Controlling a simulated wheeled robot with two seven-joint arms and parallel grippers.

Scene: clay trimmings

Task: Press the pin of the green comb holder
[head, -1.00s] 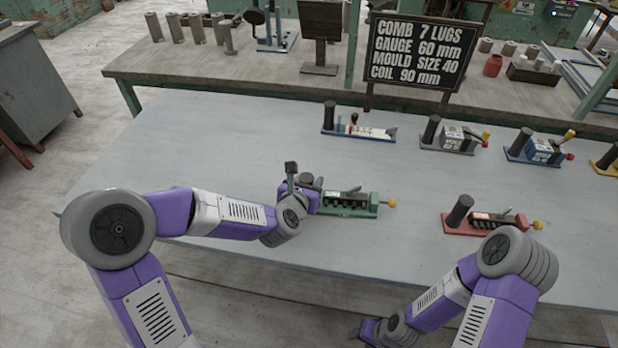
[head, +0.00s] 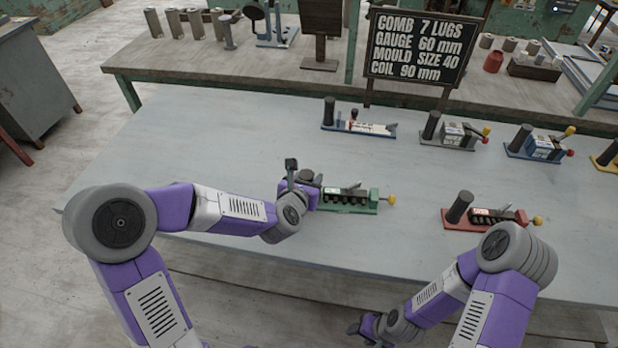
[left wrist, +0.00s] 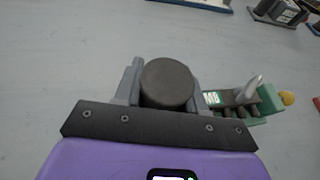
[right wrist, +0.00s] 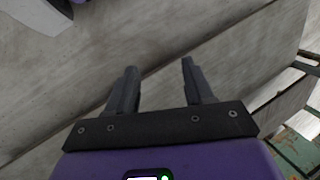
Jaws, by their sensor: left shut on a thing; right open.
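The green comb holder (head: 345,206) lies on the table in front of me, with a yellow knob (head: 391,200) at its right end. Its dark post stands at its left end and is partly hidden by my arm in the head view. My left gripper (head: 306,178) is shut on this dark round post (left wrist: 167,83), with one finger on each side. The left wrist view also shows the holder's green body (left wrist: 262,108) and a light metal pin (left wrist: 248,88). My right gripper (right wrist: 158,82) is open and empty, low in front of the table's near edge.
A red holder (head: 480,226) stands to the right, near my right arm. White-blue (head: 362,128), grey (head: 447,143) and blue (head: 535,155) holders stand farther back. A chalkboard (head: 420,46) is behind them. The table's left part (head: 180,130) is clear.

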